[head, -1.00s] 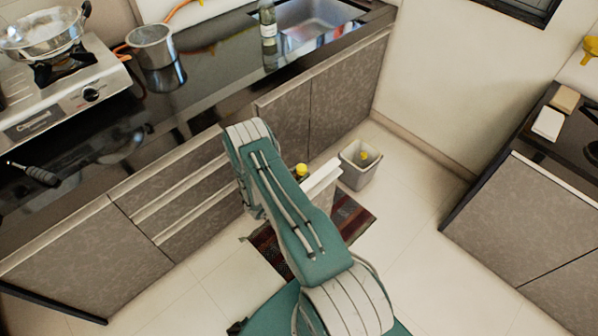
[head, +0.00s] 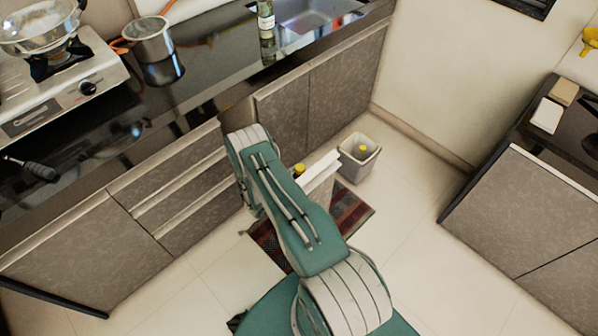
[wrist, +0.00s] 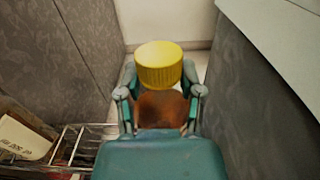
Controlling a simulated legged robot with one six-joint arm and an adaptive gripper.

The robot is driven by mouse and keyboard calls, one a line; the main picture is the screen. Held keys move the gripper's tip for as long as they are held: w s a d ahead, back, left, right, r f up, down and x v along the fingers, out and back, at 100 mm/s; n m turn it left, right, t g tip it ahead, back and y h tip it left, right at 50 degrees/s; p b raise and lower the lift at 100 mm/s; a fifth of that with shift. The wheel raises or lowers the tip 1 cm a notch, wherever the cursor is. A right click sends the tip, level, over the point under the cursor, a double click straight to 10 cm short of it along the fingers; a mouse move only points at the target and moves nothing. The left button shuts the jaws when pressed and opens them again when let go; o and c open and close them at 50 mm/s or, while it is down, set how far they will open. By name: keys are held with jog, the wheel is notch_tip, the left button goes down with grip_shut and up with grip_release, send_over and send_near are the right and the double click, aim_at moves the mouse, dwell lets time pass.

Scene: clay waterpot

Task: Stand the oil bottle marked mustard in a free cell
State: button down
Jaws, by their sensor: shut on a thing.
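My gripper (wrist: 160,84) is shut on a bottle with a ribbed yellow cap (wrist: 158,62) and a brown-amber body (wrist: 160,108) in the wrist view. The cap stands up between the fingers. Any label that would say mustard is hidden. A wire rack (wrist: 70,146) shows low on the left of the wrist view, beside the gripper, with a pale printed pack (wrist: 22,136) at its edge. Its cells are mostly out of view. In the head view my arm hides the gripper and most of the bottle; a bit of yellow cap (head: 299,169) shows beside it.
A patterned cabinet front (wrist: 62,45) is on the left and a grey panel (wrist: 268,95) close on the right. In the head view, a pale-topped panel (head: 321,166) stands out from the cabinets. A bin (head: 358,160) stands beyond it. A second bottle (head: 266,20) stands on the counter.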

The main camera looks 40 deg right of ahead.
jog(key=shift+c, duration=0.8)
grip_release()
jog(key=s+a, duration=0.1)
jog(key=a, duration=1.1)
